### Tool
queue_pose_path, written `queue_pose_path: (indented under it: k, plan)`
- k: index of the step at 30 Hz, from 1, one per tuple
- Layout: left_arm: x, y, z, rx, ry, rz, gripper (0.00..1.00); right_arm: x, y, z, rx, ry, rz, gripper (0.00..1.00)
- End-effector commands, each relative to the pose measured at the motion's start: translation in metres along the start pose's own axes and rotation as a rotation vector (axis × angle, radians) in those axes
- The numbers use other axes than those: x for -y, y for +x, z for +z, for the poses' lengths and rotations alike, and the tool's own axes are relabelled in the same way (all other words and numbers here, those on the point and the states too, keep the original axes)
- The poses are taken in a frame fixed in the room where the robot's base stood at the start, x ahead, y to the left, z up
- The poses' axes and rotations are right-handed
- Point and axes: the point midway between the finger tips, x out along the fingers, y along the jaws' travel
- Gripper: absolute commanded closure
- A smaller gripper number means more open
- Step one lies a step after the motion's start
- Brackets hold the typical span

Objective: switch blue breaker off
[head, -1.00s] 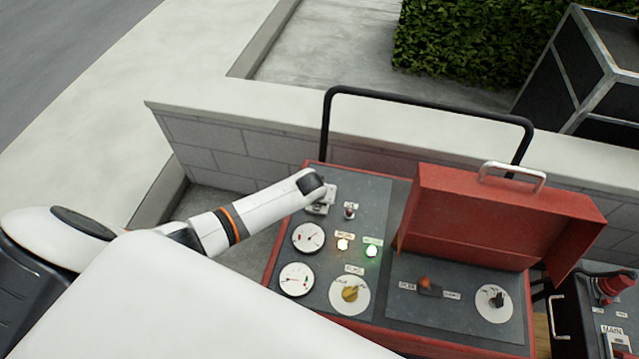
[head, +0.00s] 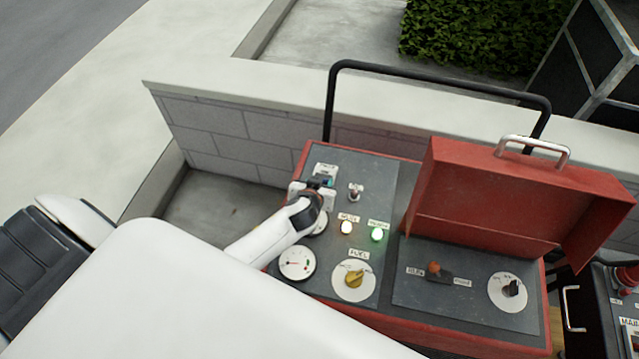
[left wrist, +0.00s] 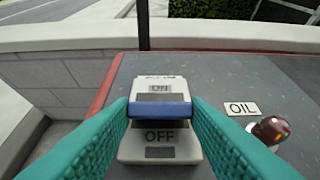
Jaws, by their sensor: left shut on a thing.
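The breaker is a white block (left wrist: 159,84) with ON printed above and OFF below. Its blue handle (left wrist: 160,110) lies across it between the two labels, close above OFF. In the left wrist view my left gripper (left wrist: 160,117) has its teal pads at both ends of the blue handle, shut on it. In the head view my left gripper (head: 318,187) is over the breaker (head: 325,170) at the panel's far left corner and hides part of it. My right gripper is in neither view.
A raised red lid (head: 500,200) and black rail (head: 440,78) stand nearby.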

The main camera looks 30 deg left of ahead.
Motion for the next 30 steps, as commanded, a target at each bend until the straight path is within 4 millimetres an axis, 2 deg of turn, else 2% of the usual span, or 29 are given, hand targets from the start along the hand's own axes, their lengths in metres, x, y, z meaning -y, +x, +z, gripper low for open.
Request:
queue_pose_path:
  k: [8,9,13,23,26,30]
  plan:
    - [-0.001,0.0,0.0,0.0,0.001,0.001,0.81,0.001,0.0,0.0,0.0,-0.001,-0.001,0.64]
    - [-0.001,0.0,0.0,0.0,0.001,0.001,0.57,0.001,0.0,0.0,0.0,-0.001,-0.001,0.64]
    - [0.0,0.0,0.0,0.0,0.001,0.001,0.36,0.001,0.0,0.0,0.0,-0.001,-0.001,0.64]
    - [0.0,-0.002,0.0,-0.001,0.001,0.0,0.36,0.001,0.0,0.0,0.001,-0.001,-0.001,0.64]
    - [0.0,-0.011,-0.001,-0.001,0.0,-0.001,0.36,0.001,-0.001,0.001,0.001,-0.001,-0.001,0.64]
    - [0.0,-0.033,-0.001,-0.002,-0.001,-0.001,0.36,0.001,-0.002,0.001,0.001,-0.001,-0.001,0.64]
